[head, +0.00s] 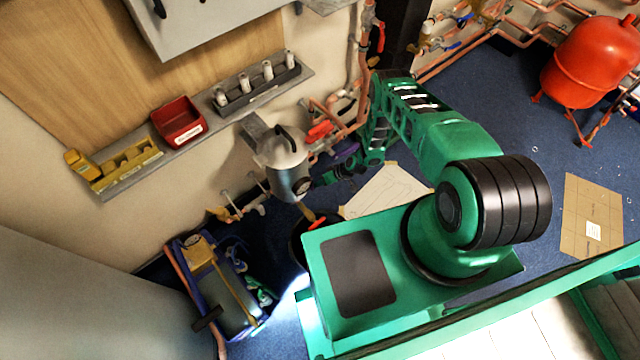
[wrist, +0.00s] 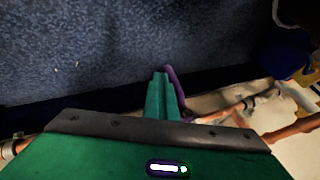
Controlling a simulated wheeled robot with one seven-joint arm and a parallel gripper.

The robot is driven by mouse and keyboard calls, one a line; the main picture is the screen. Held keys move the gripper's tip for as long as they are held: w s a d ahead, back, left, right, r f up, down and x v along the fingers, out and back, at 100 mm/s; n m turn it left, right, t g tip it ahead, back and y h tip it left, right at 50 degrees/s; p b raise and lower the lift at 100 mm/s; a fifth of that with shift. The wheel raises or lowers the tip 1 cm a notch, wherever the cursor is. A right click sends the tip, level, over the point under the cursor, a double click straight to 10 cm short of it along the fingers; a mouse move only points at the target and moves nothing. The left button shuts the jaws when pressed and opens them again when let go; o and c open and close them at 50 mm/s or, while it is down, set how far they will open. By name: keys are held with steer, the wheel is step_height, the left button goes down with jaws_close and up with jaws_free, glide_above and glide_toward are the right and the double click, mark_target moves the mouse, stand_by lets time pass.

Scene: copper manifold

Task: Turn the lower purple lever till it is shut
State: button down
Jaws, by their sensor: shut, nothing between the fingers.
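In the wrist view my gripper (wrist: 161,97) has its green fingers closed together with nothing between them. A purple lever (wrist: 174,82) stands beside and partly behind the fingertips, on their right. I cannot tell whether the fingers touch it, and part of it is hidden. In the head view a dark purple shape (head: 346,148) shows by the copper pipes near my arm; I cannot tell which lever it is. My fingers are small and partly hidden there.
Copper pipes (wrist: 292,131) run along the wall beside the fingers. In the head view a silver canister (head: 285,165) stands left of my arm, and a red pipe handle (head: 319,131) is close by. A blue tool crate (head: 188,243) sits on the floor.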

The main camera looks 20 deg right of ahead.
steer(key=shift+s+a+r, duration=0.15)
steer(key=shift+s+a, duration=0.1)
steer(key=shift+a, duration=0.05)
steer(key=v, duration=1)
steer(key=shift+w+d, duration=0.15)
steer(key=shift+d, duration=0.35)
steer(key=shift+r, duration=0.15)
